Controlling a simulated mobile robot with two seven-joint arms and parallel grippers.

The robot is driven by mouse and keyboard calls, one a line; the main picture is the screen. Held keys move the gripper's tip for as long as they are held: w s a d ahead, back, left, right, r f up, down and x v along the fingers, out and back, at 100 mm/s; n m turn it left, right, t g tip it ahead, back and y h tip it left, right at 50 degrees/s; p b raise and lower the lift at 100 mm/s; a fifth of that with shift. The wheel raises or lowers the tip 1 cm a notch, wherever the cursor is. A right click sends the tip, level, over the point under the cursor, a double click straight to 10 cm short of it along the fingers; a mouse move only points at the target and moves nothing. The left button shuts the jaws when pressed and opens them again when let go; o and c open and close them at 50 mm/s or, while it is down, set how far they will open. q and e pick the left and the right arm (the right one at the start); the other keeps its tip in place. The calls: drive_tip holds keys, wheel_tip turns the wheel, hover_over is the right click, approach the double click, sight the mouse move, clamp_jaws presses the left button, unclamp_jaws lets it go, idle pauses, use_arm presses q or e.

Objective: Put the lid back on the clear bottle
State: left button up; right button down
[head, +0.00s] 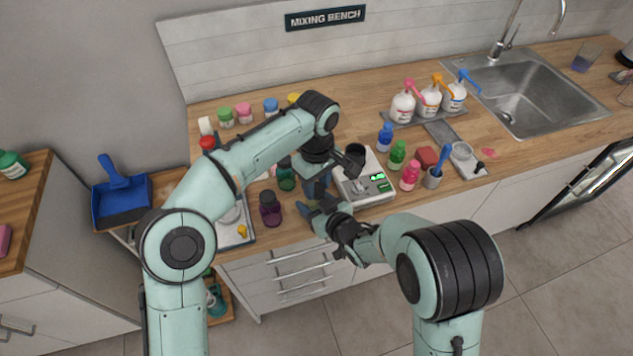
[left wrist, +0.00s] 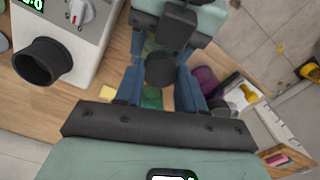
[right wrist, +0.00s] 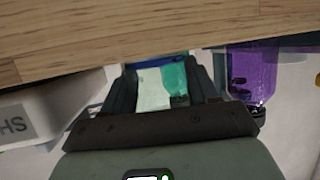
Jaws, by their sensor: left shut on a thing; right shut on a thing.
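My left gripper (head: 317,188) points down over the counter, left of the white balance. In the left wrist view its blue fingers (left wrist: 157,85) are shut on a dark round lid (left wrist: 160,70). My right gripper (head: 306,209) comes in low from the front, just below the left one. In the right wrist view its fingers (right wrist: 165,85) are shut on the clear bottle (right wrist: 152,88), which shows a pale label and blue near its base. The arms hide the bottle in the head view. The bottle's mouth is hidden, so I cannot tell whether the lid touches it.
A purple bottle (head: 270,208) stands close on the left, with a teal bottle (head: 286,178) behind it. The white balance (head: 365,184) is close on the right. A tray (head: 236,236) lies further left. Small colored bottles and a sink (head: 525,90) are further right.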

use_arm(q)
drive_tip(key=m, duration=0.6)
drive_tip(key=o, duration=1.2)
drive_tip(key=shift+c, duration=0.2)
drive_tip(key=shift+r, duration=2.25)
drive_tip(key=shift+c, duration=0.4)
